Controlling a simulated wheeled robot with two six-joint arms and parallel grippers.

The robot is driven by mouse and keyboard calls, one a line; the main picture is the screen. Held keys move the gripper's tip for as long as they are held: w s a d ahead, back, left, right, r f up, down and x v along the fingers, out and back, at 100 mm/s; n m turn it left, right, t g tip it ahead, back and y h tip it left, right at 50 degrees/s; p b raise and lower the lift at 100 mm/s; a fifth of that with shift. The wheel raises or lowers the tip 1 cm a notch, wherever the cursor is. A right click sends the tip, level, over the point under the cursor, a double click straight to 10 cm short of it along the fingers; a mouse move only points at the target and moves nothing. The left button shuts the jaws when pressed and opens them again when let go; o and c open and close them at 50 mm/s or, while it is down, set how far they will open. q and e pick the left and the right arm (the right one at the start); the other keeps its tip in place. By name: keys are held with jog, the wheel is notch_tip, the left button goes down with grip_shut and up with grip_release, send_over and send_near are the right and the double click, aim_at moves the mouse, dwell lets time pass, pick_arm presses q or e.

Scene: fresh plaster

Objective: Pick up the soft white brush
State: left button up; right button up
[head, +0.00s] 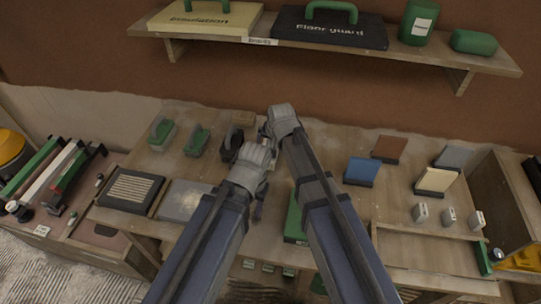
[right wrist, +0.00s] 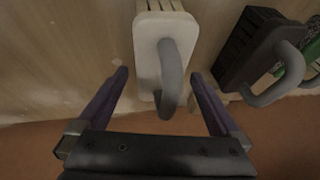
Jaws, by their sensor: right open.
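The soft white brush (right wrist: 165,45), a pale block with a curved grey handle, lies between the two fingers of my right gripper (right wrist: 160,76) in the right wrist view. The fingers are apart, one on each side of it, and I see no contact. In the head view my right gripper (head: 272,127) is over the back middle of the bench, and the brush is mostly hidden there by my arms. My left gripper (head: 258,160) is just in front of it; its fingers are largely hidden, so its opening cannot be told.
A black brush with a grey handle (right wrist: 262,55) lies close beside the white one. A blue block (head: 361,170) and several other pieces are to the right. A shelf (head: 420,55) hangs above the bench.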

pick_arm(q)
jog(key=shift+f, duration=0.25)
pick_arm(e)
jog(key=shift+w+f, duration=0.1)
jog(key=shift+f, duration=0.15)
jog(key=c, duration=1.4)
pick_arm(q)
jog(key=shift+r, duration=0.15)
pick_arm(e)
jog(key=shift+r, duration=0.2)
notch_tip(320, 180, up, 10)
jog(key=p, duration=1)
jog(key=shift+f, duration=0.1)
pick_arm(q)
notch_tip(320, 180, up, 10)
pick_arm(e)
jog(key=shift+f, duration=0.1)
